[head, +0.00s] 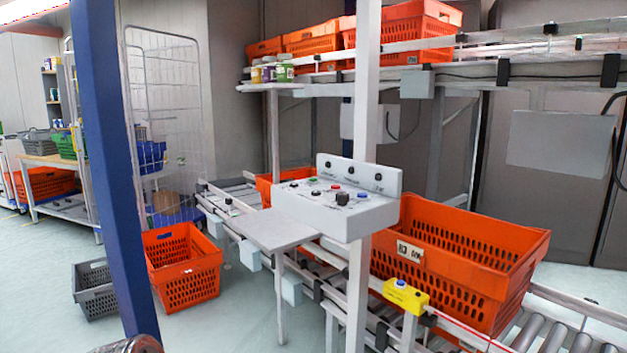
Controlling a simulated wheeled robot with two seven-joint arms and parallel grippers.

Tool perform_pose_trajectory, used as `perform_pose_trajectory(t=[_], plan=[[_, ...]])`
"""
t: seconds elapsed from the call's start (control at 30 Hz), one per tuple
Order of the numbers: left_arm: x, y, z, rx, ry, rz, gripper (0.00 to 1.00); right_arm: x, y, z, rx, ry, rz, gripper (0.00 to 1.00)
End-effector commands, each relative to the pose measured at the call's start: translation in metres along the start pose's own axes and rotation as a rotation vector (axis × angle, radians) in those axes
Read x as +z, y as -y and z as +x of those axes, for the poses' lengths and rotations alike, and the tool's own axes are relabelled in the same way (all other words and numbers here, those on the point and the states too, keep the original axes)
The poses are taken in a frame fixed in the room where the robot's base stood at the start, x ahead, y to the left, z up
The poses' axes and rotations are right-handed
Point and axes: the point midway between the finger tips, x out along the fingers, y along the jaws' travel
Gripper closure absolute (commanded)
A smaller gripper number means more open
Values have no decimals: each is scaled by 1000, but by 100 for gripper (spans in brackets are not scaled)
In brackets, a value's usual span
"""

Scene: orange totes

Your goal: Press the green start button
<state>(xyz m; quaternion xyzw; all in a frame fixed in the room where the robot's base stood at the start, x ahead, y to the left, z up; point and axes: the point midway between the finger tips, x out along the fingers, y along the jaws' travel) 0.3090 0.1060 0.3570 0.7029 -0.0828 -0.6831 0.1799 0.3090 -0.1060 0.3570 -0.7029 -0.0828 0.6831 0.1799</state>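A light grey control box (345,217) stands in the middle of the head view, beside a grey post. Its sloped top carries several small buttons, among them a small green button (315,193), a red button (335,187) and a larger black knob (342,198). The green button is very small here, and I cannot tell whether it is pressed. The raised back panel has several dark round knobs. Neither of my grippers shows. A rounded dark metal part at the bottom left edge may be part of my arm.
A small grey shelf (268,229) juts out left of the box. A large orange tote (478,254) sits on the roller conveyor at right, behind a yellow button box (405,296). A blue post (107,150) stands at left, near an orange crate (184,268) on the floor.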

Motion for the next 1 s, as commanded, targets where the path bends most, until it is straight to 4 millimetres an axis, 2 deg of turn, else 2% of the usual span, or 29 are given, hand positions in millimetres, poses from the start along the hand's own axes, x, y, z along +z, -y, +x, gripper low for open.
perform_pose_trajectory(t=[0.03, 0.07, 0.43, 1.0], plan=[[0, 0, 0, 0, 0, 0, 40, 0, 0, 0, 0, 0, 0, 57], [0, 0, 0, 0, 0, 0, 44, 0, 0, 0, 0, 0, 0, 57], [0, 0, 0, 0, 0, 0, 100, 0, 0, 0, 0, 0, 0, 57], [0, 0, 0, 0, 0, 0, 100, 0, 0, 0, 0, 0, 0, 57]])
